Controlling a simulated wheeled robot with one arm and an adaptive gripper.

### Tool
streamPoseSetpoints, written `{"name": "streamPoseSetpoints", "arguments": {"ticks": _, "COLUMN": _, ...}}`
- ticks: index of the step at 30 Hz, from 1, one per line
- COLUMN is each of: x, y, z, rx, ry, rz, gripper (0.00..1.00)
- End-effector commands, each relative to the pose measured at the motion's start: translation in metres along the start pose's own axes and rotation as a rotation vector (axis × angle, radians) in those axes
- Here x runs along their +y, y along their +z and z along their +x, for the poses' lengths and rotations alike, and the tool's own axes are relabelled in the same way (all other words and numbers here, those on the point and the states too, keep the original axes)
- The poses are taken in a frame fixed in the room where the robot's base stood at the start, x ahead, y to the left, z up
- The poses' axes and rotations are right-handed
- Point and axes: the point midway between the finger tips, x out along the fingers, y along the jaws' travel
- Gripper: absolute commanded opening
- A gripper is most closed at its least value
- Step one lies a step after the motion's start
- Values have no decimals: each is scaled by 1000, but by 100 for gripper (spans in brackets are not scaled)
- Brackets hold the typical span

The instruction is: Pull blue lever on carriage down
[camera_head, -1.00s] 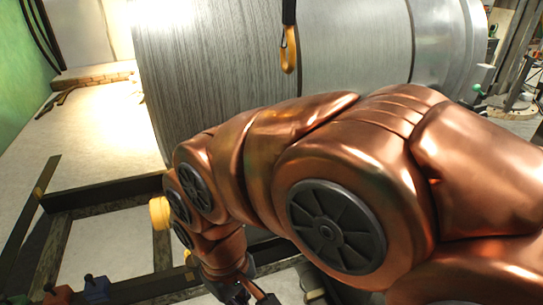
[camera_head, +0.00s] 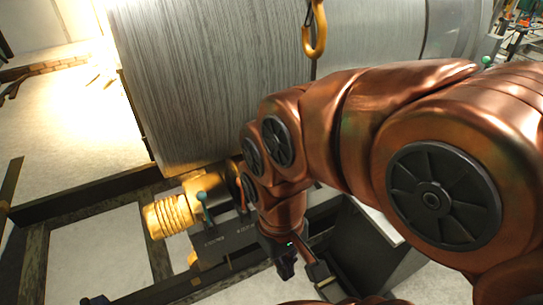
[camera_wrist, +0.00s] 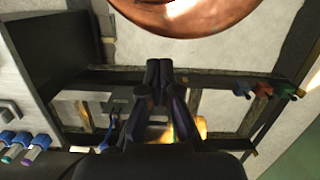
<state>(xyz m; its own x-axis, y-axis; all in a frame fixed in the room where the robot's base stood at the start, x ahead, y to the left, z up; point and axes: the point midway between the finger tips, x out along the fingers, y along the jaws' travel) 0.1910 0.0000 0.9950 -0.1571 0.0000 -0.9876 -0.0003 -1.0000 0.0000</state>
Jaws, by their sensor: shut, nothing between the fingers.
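The carriage (camera_head: 214,245) is a dark body with a yellow ribbed motor (camera_head: 170,216) on its left, low beside the big metal drum. A lever with a blue-teal tip (camera_head: 203,203) stands up on it, and an orange-red lever (camera_head: 240,193) stands to its right. My gripper (camera_wrist: 159,74) is shut and empty, its fingertips together in the middle of the wrist view. In the head view it hangs to the right of and below the levers, apart from them. In the wrist view the carriage is dim, and I cannot tell its levers apart surely.
The large metal drum (camera_head: 220,85) fills the area behind my arm. A yellow hook (camera_head: 316,38) hangs before it. Dark frame beams (camera_head: 80,205) cross the pale floor. Small blue (camera_wrist: 241,90), red (camera_wrist: 263,89) and green (camera_wrist: 287,92) blocks sit on a beam at right.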

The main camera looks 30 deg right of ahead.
Motion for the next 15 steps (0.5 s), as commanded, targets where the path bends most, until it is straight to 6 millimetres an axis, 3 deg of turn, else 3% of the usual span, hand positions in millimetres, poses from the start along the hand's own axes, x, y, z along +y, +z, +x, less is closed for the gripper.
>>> {"name": "streamPoseSetpoints", "arguments": {"ticks": 5, "x": 4, "y": -23, "z": -10, "rx": 17, "ry": -1, "rz": 8, "gripper": 0}}
{"name": "streamPoseSetpoints", "arguments": {"ticks": 15, "x": 36, "y": -135, "z": -55, "rx": 102, "ry": -4, "rz": 62, "gripper": 0}}
